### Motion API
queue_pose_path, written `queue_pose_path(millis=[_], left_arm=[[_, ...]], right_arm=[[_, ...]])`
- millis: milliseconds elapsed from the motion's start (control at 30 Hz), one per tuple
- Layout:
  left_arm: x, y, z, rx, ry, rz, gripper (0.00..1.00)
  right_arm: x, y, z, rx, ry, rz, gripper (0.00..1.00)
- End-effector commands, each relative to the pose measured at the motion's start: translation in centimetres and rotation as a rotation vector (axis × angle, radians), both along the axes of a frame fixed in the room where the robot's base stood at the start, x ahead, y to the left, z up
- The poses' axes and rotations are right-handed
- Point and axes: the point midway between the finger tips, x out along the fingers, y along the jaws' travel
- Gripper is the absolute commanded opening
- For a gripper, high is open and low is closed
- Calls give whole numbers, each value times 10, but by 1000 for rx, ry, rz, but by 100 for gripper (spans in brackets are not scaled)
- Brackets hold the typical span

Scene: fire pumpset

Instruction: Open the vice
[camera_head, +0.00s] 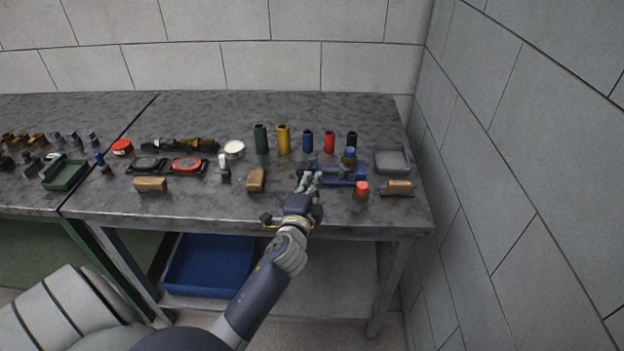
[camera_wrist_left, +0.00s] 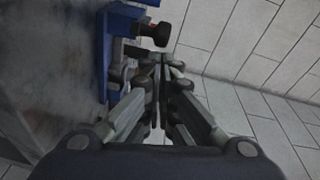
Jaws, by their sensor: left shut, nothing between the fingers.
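The blue vice (camera_head: 345,173) sits on the grey metal bench near its right front edge. My left gripper (camera_head: 309,178) reaches over the front of the bench, at the left end of the vice. In the left wrist view its fingers (camera_wrist_left: 158,65) are shut together and empty, close beside the vice's grey parts. Whether they touch cannot be told. My right gripper is not in view.
A red-capped bottle (camera_head: 361,191) and a blue-capped bottle (camera_head: 349,157) stand close to the vice. A grey tray (camera_head: 392,161) and a brush (camera_head: 398,188) lie to the right, near the wall. Several coloured cylinders stand behind. A wooden block (camera_head: 257,180) lies left.

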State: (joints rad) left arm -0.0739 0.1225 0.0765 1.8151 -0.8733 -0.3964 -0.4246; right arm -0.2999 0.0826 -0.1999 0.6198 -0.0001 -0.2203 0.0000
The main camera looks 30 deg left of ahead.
Motion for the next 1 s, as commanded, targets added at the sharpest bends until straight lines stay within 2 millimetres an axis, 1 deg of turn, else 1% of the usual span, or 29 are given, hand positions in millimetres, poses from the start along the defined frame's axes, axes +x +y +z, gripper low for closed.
queue_pose_path(millis=[367,1000], left_arm=[[-1,1,0,0,1,-7,0],[-4,8,0,2,2,-113,0]], right_arm=[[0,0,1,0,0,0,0],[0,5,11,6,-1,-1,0]])
